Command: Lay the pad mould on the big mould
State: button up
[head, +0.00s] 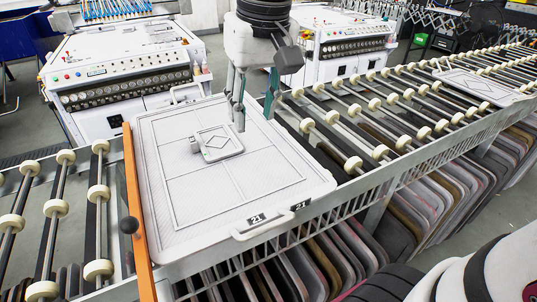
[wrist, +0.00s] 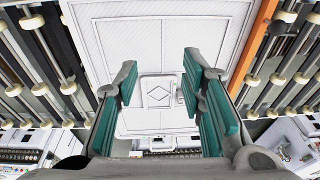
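The big mould (head: 170,205) is a wide white plate with thin line patterns and a front handle. It lies flat on the roller gantry, and it fills the upper middle of the wrist view (wrist: 110,40). The pad mould (head: 222,146) is a small white plate with a diamond outline and a small grey knob at its left. It appears to lie on the big mould, within its edges; the wrist view also shows it (wrist: 158,96). My gripper (head: 253,112) points down behind and right of the pad mould, apart from it. Its teal-padded fingers (wrist: 159,66) are spread and empty.
An orange bar (head: 138,220) with a dark ball knob runs along the big mould's left edge. Rollers (head: 400,100) extend right, where another pale plate (head: 478,86) lies. White control cabinets (head: 125,75) stand behind. Several padded boards (head: 440,190) are stacked below the rollers.

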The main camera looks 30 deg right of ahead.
jog(key=s+f, duration=0.3)
jog(key=s, duration=0.4)
jog(key=s+d+f+t, duration=0.1)
jog(key=s+f, duration=0.3)
jog(key=s, duration=0.3)
jog(key=shift+s+d, duration=0.2)
jog(key=shift+s, duration=0.05)
